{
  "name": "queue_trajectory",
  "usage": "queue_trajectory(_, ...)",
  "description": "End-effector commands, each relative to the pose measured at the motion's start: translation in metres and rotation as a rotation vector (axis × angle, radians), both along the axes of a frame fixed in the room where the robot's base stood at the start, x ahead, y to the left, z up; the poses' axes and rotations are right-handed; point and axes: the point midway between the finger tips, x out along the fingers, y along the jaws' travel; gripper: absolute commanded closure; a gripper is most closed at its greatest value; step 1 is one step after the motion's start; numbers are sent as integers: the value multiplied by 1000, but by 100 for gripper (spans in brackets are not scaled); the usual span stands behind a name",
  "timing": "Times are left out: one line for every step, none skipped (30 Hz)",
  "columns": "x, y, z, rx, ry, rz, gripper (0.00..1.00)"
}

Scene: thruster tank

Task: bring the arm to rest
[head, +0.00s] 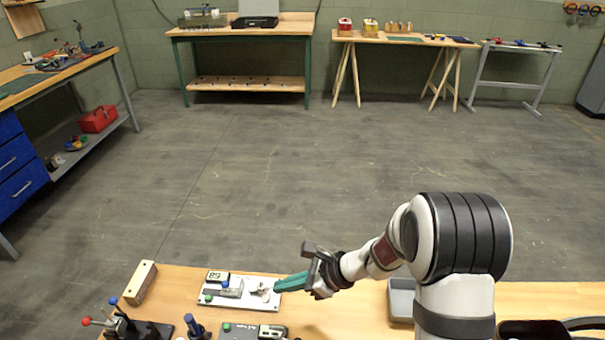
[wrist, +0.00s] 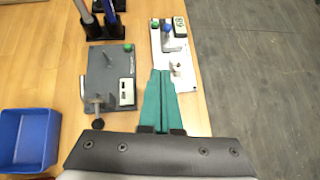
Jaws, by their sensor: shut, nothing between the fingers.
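My gripper (head: 290,283) is at the front of the scene, above the wooden bench. In the wrist view its two teal fingers (wrist: 161,75) lie together, shut, with nothing between them. The fingertips are over the near end of a white plate (wrist: 176,40) that carries a blue knob, a green knob and small metal parts. The same white plate (head: 231,298) shows in the head view, just left of the fingertips. I cannot tell whether the fingers touch the plate's parts. My arm reaches in from the right.
A grey plate (wrist: 107,75) with a small display lies beside the white plate. A blue bin (wrist: 27,140) stands at the lower left of the wrist view. In the head view a wooden block (head: 141,283), a lever unit (head: 125,322) and a grey tray (head: 401,299) are on the bench.

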Motion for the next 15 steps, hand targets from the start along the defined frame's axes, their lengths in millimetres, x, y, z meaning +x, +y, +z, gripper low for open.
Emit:
queue_trajectory(-11,-1,21,-17,-47,64,100)
queue_trajectory(-24,-2,36,-38,-86,128,100)
queue_trajectory(-47,-6,58,-75,-146,233,100)
queue_trajectory(-67,-11,74,-111,-192,320,100)
queue_trajectory(-90,-17,88,-152,-239,412,100)
queue_trajectory(-120,-29,102,-214,-294,530,100)
queue_trajectory(-142,-38,109,-264,-331,615,100)
queue_trajectory(-163,-49,114,-315,-363,694,100)
queue_trajectory(-188,-64,119,-386,-397,790,100)
queue_trajectory(-204,-75,120,-436,-417,854,100)
queue_trajectory(-218,-86,121,-483,-433,910,100)
queue_trajectory(-234,-99,120,-541,-445,972,100)
queue_trajectory(-243,-108,120,-578,-453,1011,100)
queue_trajectory(-250,-115,119,-610,-457,1042,100)
queue_trajectory(-258,-123,118,-643,-460,1073,100)
